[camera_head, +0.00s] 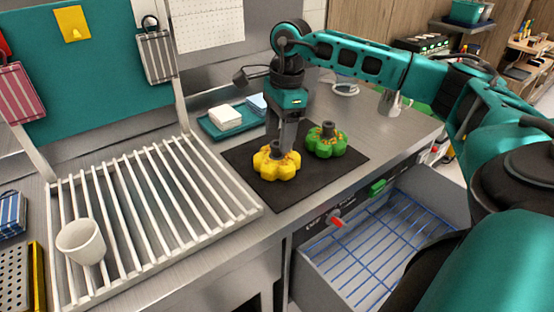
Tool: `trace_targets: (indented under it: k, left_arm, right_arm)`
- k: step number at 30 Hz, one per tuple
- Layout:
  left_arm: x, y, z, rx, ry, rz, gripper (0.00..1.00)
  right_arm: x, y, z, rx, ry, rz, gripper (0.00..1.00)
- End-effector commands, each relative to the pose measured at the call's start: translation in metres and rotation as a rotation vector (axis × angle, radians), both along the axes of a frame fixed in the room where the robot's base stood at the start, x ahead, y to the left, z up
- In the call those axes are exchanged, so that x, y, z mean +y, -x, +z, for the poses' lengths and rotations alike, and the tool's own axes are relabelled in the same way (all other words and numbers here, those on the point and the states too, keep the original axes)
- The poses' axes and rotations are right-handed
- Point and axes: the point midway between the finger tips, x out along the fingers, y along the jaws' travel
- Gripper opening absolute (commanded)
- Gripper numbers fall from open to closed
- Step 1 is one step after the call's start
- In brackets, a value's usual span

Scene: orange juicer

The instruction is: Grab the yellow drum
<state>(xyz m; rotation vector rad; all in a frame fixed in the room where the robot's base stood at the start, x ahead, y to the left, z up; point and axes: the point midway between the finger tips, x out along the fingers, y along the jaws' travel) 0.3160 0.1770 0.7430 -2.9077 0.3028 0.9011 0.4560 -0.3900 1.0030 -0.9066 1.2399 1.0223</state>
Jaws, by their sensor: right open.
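The yellow drum (277,166) is a lobed, flower-shaped piece with a dark centre post. It sits on a black mat (291,199) on the metal counter. A similar green drum (326,141) sits on the mat just behind it to the right. My right gripper (283,147) points down at the yellow drum, with its fingers at or just above the dark post. The fingers are open, and I cannot tell whether they touch the post. My left gripper is not in view.
A white slatted rack (150,208) with a white cup (81,242) fills the counter's left side. A teal tray (212,131) with folded cloths lies behind the mat. A metal pitcher (390,103) stands at the back right. An open drawer (384,254) juts out below the counter.

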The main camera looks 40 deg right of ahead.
Motion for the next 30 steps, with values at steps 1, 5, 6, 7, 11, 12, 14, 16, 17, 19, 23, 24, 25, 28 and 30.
trace_targets:
  k: [1, 5, 6, 7, 11, 12, 14, 16, 17, 19, 23, 24, 25, 28, 30]
  left_arm:
    - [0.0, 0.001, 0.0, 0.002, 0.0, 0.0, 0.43]
    - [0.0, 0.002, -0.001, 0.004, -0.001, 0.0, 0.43]
    - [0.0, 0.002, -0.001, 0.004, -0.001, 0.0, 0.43]
    - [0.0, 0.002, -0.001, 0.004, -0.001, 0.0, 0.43]
    - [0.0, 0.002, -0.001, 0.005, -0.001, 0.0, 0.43]
    - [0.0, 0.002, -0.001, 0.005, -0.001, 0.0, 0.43]
    - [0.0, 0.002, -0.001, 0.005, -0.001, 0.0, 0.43]
    - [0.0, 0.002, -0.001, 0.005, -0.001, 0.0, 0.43]
    - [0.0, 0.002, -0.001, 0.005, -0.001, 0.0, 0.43]
    - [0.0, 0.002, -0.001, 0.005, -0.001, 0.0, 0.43]
    - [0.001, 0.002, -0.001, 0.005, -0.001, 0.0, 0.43]
    - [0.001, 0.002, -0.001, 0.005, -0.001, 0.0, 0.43]
    - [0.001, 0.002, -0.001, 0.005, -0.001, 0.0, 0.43]
    - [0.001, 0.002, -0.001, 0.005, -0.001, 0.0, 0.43]
    - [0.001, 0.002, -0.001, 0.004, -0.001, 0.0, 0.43]
  right_arm:
    - [0.001, 0.0, -0.008, 0.003, 0.0, 0.001, 0.62]
    - [0.003, -0.001, -0.021, 0.001, -0.002, 0.001, 0.62]
    - [0.003, -0.001, -0.023, 0.0, -0.001, 0.001, 0.62]
    - [0.003, -0.001, -0.023, -0.001, -0.002, 0.001, 0.62]
    - [0.003, -0.001, -0.024, -0.002, -0.002, 0.001, 0.62]
    - [0.003, -0.001, -0.024, -0.001, -0.002, 0.001, 0.62]
    - [0.003, -0.001, -0.024, -0.001, -0.002, 0.001, 0.59]
    - [0.003, -0.001, -0.023, -0.001, -0.002, 0.001, 0.53]
    - [0.003, -0.001, -0.023, -0.001, -0.002, 0.001, 0.5]
    - [0.003, -0.001, -0.023, -0.001, -0.002, 0.001, 0.43]
    - [0.003, -0.001, -0.023, -0.001, -0.002, 0.001, 0.31]
    - [0.003, -0.001, -0.023, -0.001, -0.002, 0.001, 0.27]
    - [0.003, -0.001, -0.023, -0.001, -0.002, 0.001, 0.24]
    - [0.003, -0.001, -0.023, -0.001, -0.002, 0.001, 0.14]
    - [0.003, -0.001, -0.023, -0.001, -0.002, 0.001, 0.08]
